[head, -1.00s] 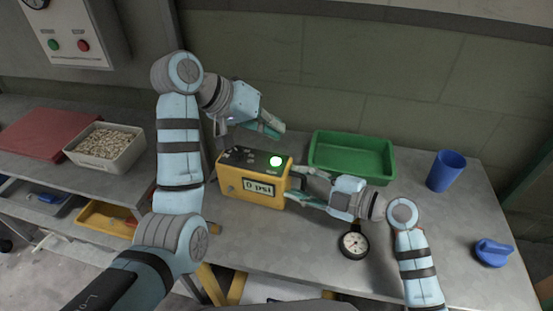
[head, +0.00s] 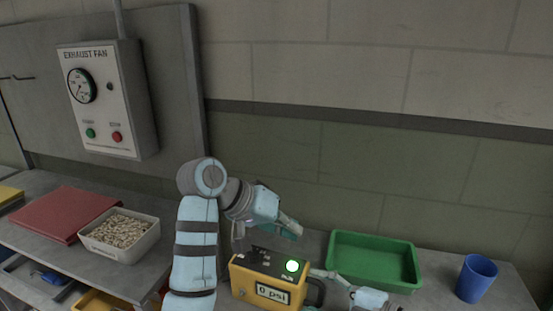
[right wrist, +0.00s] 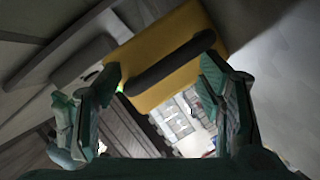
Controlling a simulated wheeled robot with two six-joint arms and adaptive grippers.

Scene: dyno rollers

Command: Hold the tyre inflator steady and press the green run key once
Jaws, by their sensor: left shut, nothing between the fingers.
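The yellow tyre inflator (head: 246,285) stands on the bench with a "0 psi" display. My left gripper (head: 293,231) is shut and empty, above and behind the inflator, apart from the key. My right gripper (head: 322,283) is at the inflator's right side by the black handle (head: 316,295). In the right wrist view its fingers (right wrist: 160,75) are spread apart, with the handle (right wrist: 172,62) running across between the tips. Firm contact cannot be made out.
A green tray (head: 340,259) lies behind to the right, and a blue cup (head: 476,280) stands farther right. A tub of pale pellets (head: 118,252) and a red folder (head: 60,214) lie at left. An exhaust fan box (head: 122,78) hangs on the wall.

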